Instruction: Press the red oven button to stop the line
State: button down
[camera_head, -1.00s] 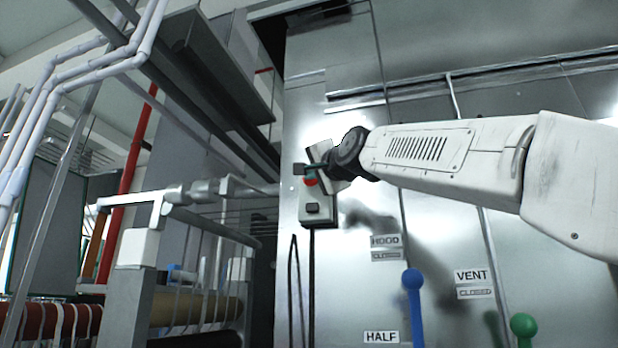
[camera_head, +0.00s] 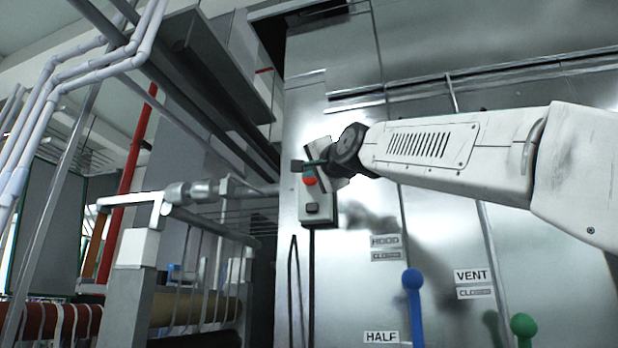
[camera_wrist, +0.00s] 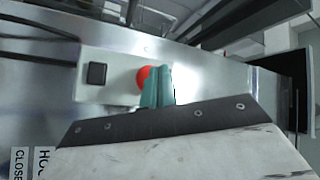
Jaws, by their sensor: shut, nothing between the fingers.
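The red button (camera_head: 310,181) sits on a pale control box (camera_head: 318,205) on the metal oven wall, above a dark square button (camera_head: 312,208). In the wrist view the red button (camera_wrist: 143,78) is partly covered by my teal fingers, and the dark button (camera_wrist: 97,73) lies to its left. My gripper (camera_head: 297,166) is shut and empty, just above the red button in the head view. In the wrist view my gripper (camera_wrist: 160,72) overlaps the button's right edge. I cannot tell whether the fingertips touch the button or the box.
A blue-knobbed lever (camera_head: 412,280) and a green-knobbed lever (camera_head: 523,326) stand lower right, near HOOD (camera_head: 384,241) and VENT (camera_head: 471,275) labels. A metal frame with rollers (camera_head: 190,305) stands at left. A cable hangs below the box.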

jog(key=shift+s+a, duration=0.1)
jog(key=shift+s, duration=0.1)
jog(key=s, duration=0.1)
jog(key=s+a, duration=0.1)
jog(key=s, duration=0.2)
jog(key=shift+s+a, duration=0.3)
jog(key=shift+s, duration=0.05)
dwell(1.0)
